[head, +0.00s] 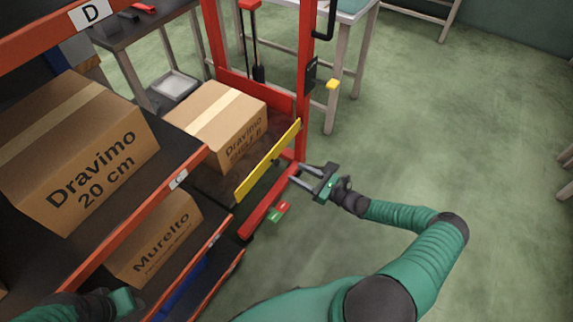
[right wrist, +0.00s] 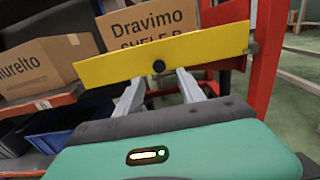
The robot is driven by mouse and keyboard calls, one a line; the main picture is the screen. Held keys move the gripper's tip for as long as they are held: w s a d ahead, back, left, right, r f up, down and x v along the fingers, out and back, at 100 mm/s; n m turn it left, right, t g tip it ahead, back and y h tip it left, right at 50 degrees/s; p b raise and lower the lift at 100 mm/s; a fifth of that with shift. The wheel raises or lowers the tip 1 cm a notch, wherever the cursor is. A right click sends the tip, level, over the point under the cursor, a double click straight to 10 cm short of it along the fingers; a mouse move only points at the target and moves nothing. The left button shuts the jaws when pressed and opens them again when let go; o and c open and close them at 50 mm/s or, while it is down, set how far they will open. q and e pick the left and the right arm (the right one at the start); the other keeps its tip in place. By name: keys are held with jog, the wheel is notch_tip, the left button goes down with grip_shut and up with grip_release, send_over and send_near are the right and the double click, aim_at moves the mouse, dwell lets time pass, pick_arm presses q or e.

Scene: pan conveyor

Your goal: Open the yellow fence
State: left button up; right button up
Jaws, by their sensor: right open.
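The yellow fence (head: 267,161) is a flat bar across the front of a red lift frame, in front of a cardboard box (head: 222,125). My right gripper (head: 299,175) is open and empty, to the right of the fence in the head view. Contact cannot be told. My left gripper (head: 125,301) is partly visible at the bottom left; its fingers are hidden.
A shelf rack (head: 146,219) with orange edges and boxes marked Dravimo and Murelto stands on the left. The red post (head: 303,80) rises beside the fence. A table (head: 347,8) is behind. The green floor (head: 450,130) on the right is clear.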

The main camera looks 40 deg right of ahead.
jog(key=p+v, duration=0.1)
jog(key=v, duration=0.8)
jog(key=shift+s, duration=0.25)
jog(key=shift+s+d+f, duration=0.1)
jog(key=shift+d, duration=0.1)
